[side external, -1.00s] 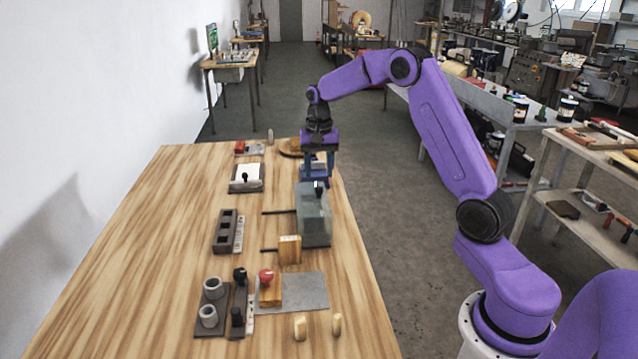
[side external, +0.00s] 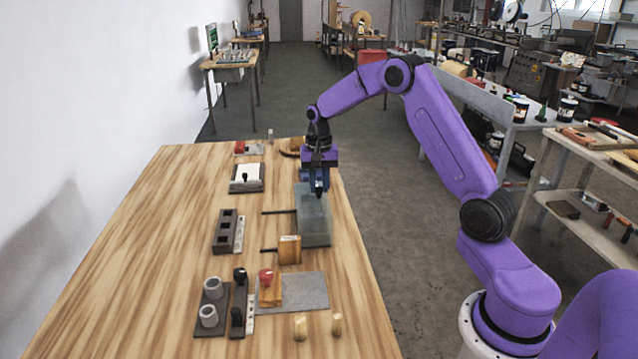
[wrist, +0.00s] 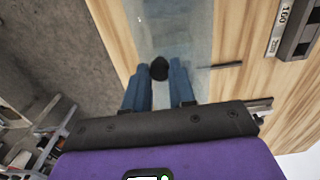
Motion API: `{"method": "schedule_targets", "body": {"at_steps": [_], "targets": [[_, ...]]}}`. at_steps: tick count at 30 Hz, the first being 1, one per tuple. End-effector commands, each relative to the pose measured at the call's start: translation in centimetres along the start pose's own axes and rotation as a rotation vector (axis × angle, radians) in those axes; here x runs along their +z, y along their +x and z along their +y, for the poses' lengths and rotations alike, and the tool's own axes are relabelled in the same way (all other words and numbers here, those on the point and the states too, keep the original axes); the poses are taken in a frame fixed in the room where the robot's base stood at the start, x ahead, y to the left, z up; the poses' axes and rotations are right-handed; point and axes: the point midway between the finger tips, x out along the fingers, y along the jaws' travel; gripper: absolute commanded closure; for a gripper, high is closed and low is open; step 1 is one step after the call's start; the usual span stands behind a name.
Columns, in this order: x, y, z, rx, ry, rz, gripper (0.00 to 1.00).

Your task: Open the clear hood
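The clear hood (side external: 312,222) is a see-through box on the right part of the wooden table; it looks closed. In the wrist view the hood (wrist: 183,30) lies under my fingers, with a dark round knob (wrist: 159,68) on it. My gripper (side external: 318,190) points down at the hood's far end. In the wrist view my gripper's two blue fingers (wrist: 158,88) stand apart on either side of the knob, with a gap visible. Whether they touch the knob I cannot tell.
Two dark rods (side external: 279,212) stick out left of the hood. A wooden block (side external: 290,250) stands just nearer. A dark slotted block (side external: 225,232) lies to the left, and a red-knobbed block (side external: 268,288) sits on a grey plate. The table's left side is bare.

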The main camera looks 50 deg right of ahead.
Motion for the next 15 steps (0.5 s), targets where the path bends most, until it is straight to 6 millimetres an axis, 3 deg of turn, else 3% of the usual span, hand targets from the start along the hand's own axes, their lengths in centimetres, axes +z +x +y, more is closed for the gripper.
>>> {"method": "schedule_targets", "body": {"at_steps": [5, 15], "targets": [[0.0, 0.0, -1.2, -0.001, -0.001, 0.001, 1.00], [-0.1, -0.1, -7.5, -0.002, -0.002, 0.003, 1.00]]}}
